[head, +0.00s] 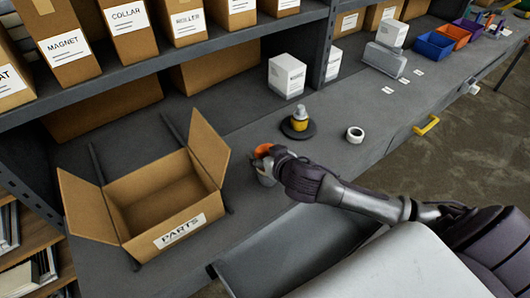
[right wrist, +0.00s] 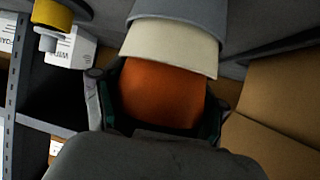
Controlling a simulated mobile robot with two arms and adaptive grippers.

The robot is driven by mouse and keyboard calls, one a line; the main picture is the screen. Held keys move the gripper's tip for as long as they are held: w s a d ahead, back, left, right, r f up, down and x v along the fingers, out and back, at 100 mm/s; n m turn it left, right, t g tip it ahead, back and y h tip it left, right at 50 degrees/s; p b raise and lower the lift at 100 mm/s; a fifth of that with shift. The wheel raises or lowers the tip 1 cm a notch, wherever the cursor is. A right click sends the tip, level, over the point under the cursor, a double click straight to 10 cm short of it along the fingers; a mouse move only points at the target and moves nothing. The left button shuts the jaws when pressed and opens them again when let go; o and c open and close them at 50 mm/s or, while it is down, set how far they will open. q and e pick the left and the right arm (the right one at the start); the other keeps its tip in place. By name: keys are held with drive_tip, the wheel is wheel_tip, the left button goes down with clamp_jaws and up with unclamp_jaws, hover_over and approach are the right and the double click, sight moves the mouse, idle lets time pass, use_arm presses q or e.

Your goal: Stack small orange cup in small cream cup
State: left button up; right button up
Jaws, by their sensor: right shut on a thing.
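The small orange cup (right wrist: 162,95) is between the fingers of my right gripper (right wrist: 155,100), which is shut on it. In the head view the orange cup (head: 263,150) shows at the tip of my right gripper (head: 268,159), above the bench. The small cream cup (right wrist: 172,46) has its rim up against the orange cup, whose far end is hidden by that rim. I cannot tell how deep it sits. A grey cup (right wrist: 180,12) surrounds the other end of the cream cup. In the head view the pale stack (head: 266,174) is partly hidden by the gripper. My left gripper is out of view.
An open PARTS carton (head: 160,205) stands left of the cups. A yellow and grey object on a dark round base (head: 299,129), a white tape roll (head: 355,134) and a white box (head: 287,76) stand behind. The bench's right side has free room.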

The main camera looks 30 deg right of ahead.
drive_tip(key=o, duration=1.1)
drive_tip(key=shift+o, duration=0.2)
drive_tip(key=b+v, duration=0.1)
drive_tip(key=v, duration=1.1)
